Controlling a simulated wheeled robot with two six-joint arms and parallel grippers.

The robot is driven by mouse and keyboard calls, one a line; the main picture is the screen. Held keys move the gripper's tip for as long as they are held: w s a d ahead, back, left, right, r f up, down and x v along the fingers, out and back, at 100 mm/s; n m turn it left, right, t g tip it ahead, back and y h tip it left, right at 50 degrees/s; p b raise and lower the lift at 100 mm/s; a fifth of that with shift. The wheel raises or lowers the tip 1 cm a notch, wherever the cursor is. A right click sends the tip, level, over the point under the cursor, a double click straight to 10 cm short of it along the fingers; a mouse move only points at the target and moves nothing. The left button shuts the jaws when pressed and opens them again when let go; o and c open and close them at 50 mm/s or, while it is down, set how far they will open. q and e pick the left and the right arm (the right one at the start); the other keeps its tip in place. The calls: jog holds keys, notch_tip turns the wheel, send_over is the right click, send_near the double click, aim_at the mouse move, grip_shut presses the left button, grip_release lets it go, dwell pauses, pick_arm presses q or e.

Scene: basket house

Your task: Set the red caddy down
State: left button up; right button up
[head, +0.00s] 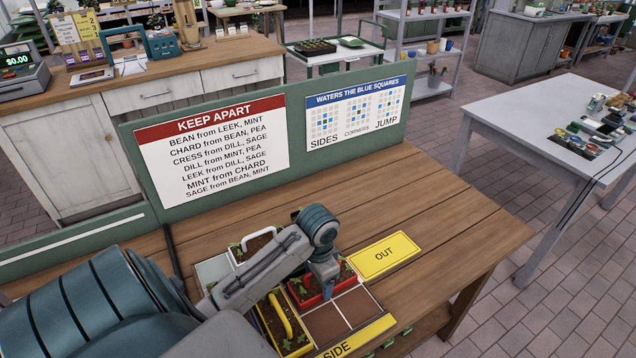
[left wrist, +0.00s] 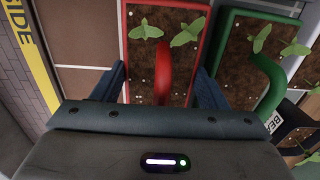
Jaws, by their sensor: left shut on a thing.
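The red caddy (head: 304,301) is a tray of dark soil with green seedlings and a red handle. It also shows in the left wrist view (left wrist: 194,62). My left gripper (head: 327,289) points down over it and is shut on its handle. The caddy is over or on the tiled area, beside a bare brown tile (head: 326,324); I cannot tell whether its base touches. A yellow-handled caddy (head: 286,326) is just left of it. A green caddy (left wrist: 222,60) is close to its right in the left wrist view. My right gripper is out of view.
A white-handled caddy (head: 238,251) stands behind, partly hidden by my arm. A yellow OUT mat (head: 383,255) lies to the right on the wooden bench (head: 450,225). A yellow SIDE strip (head: 360,338) edges the tiles in front. Green sign boards (head: 292,172) stand behind.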

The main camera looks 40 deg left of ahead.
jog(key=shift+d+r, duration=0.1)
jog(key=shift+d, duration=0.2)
pick_arm(q)
jog(key=o, duration=0.9)
jog(key=shift+f, duration=0.1)
jog(key=shift+c, duration=0.2)
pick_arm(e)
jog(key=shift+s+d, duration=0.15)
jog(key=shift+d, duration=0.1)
pick_arm(q)
jog(key=shift+r, duration=0.3)
notch_tip(320, 180, up, 10)
jog(key=p, duration=0.9)
jog(key=shift+r, duration=0.25)
jog(key=shift+r+p, duration=0.6)
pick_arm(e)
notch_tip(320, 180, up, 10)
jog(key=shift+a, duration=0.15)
